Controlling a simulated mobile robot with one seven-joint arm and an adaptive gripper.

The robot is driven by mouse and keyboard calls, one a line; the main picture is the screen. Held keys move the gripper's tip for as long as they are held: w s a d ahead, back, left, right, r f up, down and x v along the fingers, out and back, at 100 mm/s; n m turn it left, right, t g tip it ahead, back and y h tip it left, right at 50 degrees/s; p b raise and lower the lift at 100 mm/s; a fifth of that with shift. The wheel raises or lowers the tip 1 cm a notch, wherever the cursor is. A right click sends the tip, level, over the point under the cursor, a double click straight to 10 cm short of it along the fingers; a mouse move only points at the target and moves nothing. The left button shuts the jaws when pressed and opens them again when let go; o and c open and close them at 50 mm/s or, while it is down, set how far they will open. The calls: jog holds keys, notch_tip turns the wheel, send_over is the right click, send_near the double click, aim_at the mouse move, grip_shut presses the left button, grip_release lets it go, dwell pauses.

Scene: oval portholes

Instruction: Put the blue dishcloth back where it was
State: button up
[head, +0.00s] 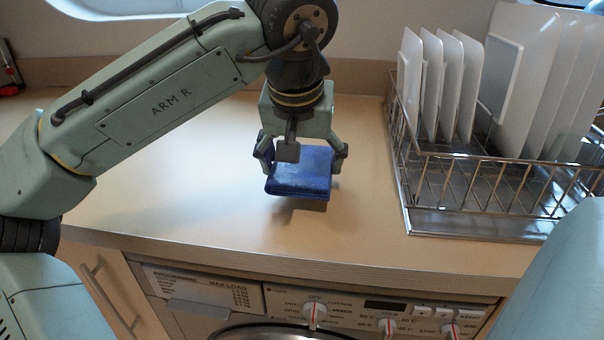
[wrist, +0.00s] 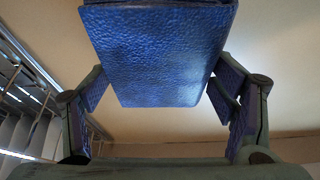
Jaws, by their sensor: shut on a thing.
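The blue dishcloth (head: 301,176) is a folded, textured square held between the fingers of my gripper (head: 300,158). In the head view it hangs over the wooden counter (head: 190,165), with a soft shadow just below it, so it seems slightly above the surface. In the wrist view the dishcloth (wrist: 160,55) fills the upper middle, between the two fingers of my gripper (wrist: 160,95).
A wire dish rack (head: 480,190) with several white plates (head: 520,80) stands on the counter at the right. The counter left of the dishcloth is clear. Below the front edge is a washing machine panel (head: 365,315) with knobs. A red and black item (head: 8,75) is at the far left.

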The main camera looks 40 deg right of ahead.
aim_at(301, 166)
jog(key=shift+f, duration=1.45)
jog(key=shift+f, duration=0.15)
jog(key=o, duration=1.5)
jog(key=shift+o, duration=0.2)
